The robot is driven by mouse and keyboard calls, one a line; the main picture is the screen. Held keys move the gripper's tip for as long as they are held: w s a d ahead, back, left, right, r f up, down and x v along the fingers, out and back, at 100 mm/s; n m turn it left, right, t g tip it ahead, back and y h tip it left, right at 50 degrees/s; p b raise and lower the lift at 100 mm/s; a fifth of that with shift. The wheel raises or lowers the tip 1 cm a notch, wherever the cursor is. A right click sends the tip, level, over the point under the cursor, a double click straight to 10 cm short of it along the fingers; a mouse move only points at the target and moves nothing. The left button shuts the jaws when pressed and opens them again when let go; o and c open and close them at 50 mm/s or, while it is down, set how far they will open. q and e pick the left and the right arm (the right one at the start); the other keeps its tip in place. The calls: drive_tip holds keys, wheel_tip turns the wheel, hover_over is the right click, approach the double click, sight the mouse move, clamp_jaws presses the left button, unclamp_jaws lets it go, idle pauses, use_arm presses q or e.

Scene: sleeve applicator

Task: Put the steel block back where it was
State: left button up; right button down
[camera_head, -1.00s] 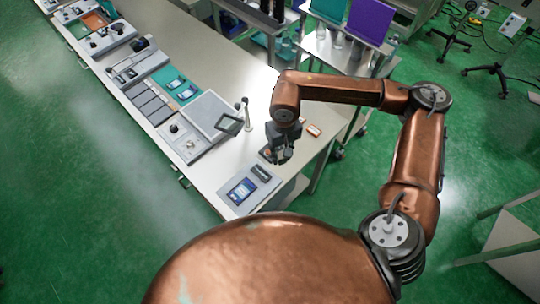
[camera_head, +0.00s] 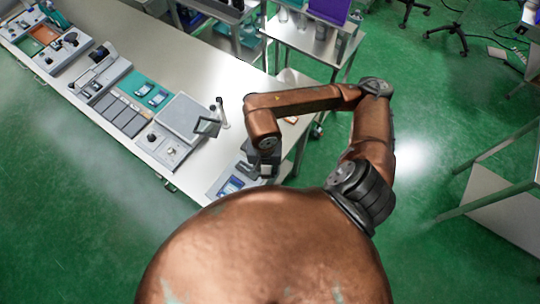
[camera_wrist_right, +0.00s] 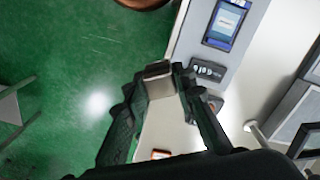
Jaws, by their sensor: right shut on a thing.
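The steel block (camera_wrist_right: 158,70) is a small metallic block between the fingertips of my right gripper (camera_wrist_right: 160,82) in the right wrist view. The gripper is shut on it. Behind the block, that view shows the green floor and the edge of the white bench. In the head view my right gripper (camera_head: 262,171) hangs at the near right end of the bench (camera_head: 210,58), beside the device with the blue screen (camera_head: 232,184). The block cannot be made out there. My left gripper is not in view.
The screen device also shows in the right wrist view (camera_wrist_right: 225,22), with a keypad. A grey flat-topped unit (camera_head: 185,113) and a small upright post (camera_head: 221,112) stand farther left. A small orange-edged item (camera_head: 291,120) lies near the bench's right end. A side table (camera_head: 310,38) stands behind.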

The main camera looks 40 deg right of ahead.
drive_tip(key=shift+s+d+r+m, duration=0.1)
drive_tip(key=shift+s+m, duration=0.2)
drive_tip(key=shift+s, duration=0.15)
drive_tip(key=shift+s+d+r+m, duration=0.1)
drive_tip(key=shift+s+m, duration=0.2)
drive_tip(key=shift+s, duration=0.1)
drive_tip(key=shift+d, duration=0.15)
drive_tip(key=shift+m, duration=0.3)
drive_tip(key=w+d+f+p, duration=0.1)
drive_tip(key=w+d+f, duration=0.1)
drive_tip(key=w+f, duration=0.1)
drive_tip(key=w+d+f+p, duration=0.1)
drive_tip(key=w+d+f, duration=0.2)
drive_tip(key=w+d+f+p, duration=0.1)
drive_tip(key=w+d+f, duration=0.1)
drive_tip(key=w, duration=0.2)
drive_tip(key=shift+d+f+p, duration=0.35)
drive_tip(key=shift+d+f, duration=0.05)
drive_tip(key=shift+w+d+f, duration=0.25)
drive_tip(key=shift+w+f, duration=0.05)
drive_tip(key=shift+f, duration=0.15)
wheel_tip(320, 180, down, 3)
drive_tip(key=shift+r+p, duration=0.1)
drive_tip(key=shift+p, duration=0.65)
drive_tip(key=shift+d+f, duration=0.1)
drive_tip(key=shift+f, duration=0.15)
drive_tip(key=shift+w, duration=0.1)
drive_tip(key=shift+f, duration=0.1)
